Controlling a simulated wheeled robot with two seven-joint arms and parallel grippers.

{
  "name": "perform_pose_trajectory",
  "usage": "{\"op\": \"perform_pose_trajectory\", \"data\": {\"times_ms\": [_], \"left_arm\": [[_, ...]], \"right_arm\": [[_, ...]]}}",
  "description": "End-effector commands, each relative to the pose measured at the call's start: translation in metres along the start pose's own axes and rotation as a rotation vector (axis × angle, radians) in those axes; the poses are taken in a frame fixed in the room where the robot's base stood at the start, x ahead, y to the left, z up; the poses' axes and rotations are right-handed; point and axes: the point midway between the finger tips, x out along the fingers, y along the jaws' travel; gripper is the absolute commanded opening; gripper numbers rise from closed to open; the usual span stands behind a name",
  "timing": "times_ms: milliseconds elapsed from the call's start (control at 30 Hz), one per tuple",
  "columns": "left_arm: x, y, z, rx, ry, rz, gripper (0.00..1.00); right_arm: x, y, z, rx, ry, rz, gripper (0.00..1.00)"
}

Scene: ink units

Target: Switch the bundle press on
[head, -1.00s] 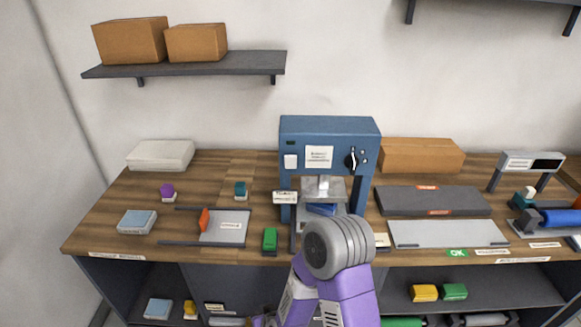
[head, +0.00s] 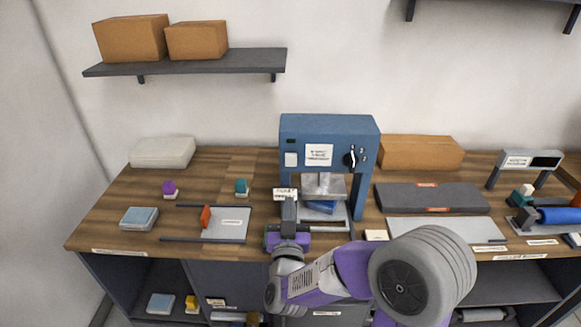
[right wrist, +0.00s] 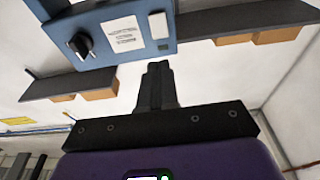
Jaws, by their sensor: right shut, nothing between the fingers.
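The bundle press (head: 330,125) is the blue machine standing at the middle of the bench. Its front has a white square switch (head: 291,159) on the left, a printed label in the middle and a black knob (head: 350,158) on the right. A blue block (head: 320,207) lies under its metal ram. My right gripper (head: 289,203) is shut and empty, below the switch and in front of the press's left leg. In the right wrist view its closed fingers (right wrist: 158,72) point toward the press front, apart from the white switch (right wrist: 158,25). My left gripper is not in view.
A grey tray (head: 232,225) with an orange piece lies left of the press. A dark grey board (head: 455,199) and a cardboard box (head: 425,152) are to its right. A wall shelf (head: 190,64) hangs at upper left. My right forearm covers part of the bench front.

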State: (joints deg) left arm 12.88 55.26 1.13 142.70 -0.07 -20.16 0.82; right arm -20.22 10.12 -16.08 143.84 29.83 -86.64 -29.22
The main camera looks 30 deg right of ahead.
Motion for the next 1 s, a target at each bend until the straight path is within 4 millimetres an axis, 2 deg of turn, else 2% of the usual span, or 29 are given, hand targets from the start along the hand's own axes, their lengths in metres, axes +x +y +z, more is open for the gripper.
{"op": "perform_pose_trajectory", "data": {"times_ms": [167,400,600,800,1000], "left_arm": [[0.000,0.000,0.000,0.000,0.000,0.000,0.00],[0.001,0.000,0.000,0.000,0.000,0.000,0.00],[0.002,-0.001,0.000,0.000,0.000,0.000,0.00],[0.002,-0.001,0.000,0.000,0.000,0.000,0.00],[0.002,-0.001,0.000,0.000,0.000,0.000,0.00]], "right_arm": [[0.027,0.001,0.000,-0.001,0.001,0.003,0.00],[0.078,0.000,0.001,-0.001,0.001,0.001,0.00],[0.112,0.000,0.001,-0.001,0.001,0.000,0.00],[0.131,0.000,0.001,-0.001,-0.001,0.000,0.00],[0.135,0.000,0.001,0.000,-0.001,-0.001,0.00]]}}
